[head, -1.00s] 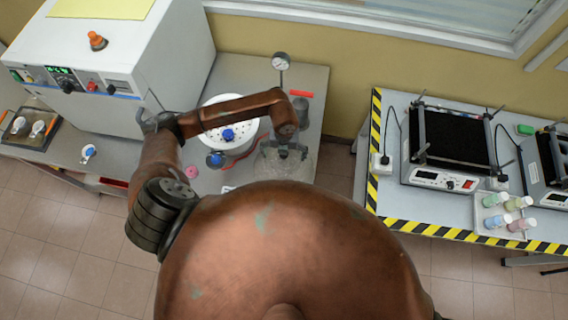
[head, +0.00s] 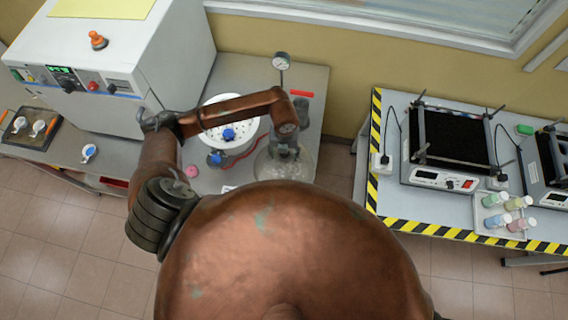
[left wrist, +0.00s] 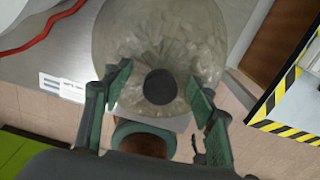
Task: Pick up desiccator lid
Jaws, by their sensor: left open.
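The desiccator lid (left wrist: 200,60) is a clear, round glass dome with a dark round knob (left wrist: 160,86) at its middle, in the left wrist view. In the head view the glass lid (head: 306,170) is partly hidden by my arm and body. My left gripper (left wrist: 159,95) is open, with one finger on each side of the knob and gaps between them and it. In the head view my left gripper (head: 284,154) is over the glass. Whether the fingers touch the glass cannot be told. My right gripper is not in view.
A white round vessel with a perforated plate (head: 217,117) and blue knobs stands behind my left forearm. A pressure gauge (head: 281,61) rises at the bench's back. A big white instrument (head: 120,60) is at left. A second table (head: 390,210) with striped edges stands at right.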

